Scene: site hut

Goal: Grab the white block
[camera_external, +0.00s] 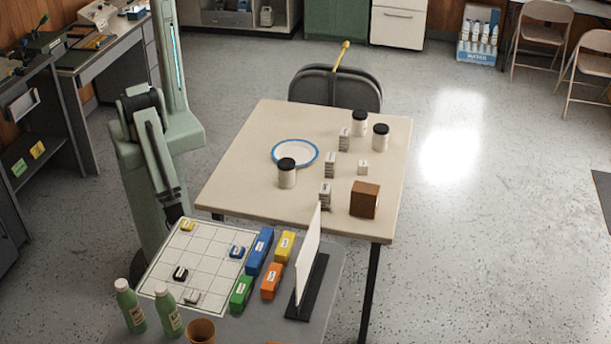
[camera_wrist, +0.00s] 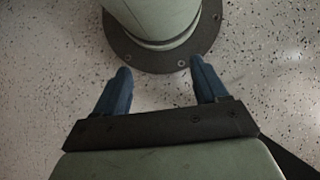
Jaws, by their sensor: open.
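A white piece with a dark label or edge (camera_external: 192,296) lies on the front grid board. My gripper (camera_wrist: 160,66) is open in the wrist view, with two dark blue fingers apart and nothing held between them. It points down over speckled floor beside my round base. In the external view my arm hangs folded left of the tables, far from the small white block; its fingertips cannot be made out there. No block shows in the wrist view.
An upright white panel (camera_external: 307,255), coloured blocks (camera_external: 259,250) and green bottles (camera_external: 130,305) stand on the front grey table.

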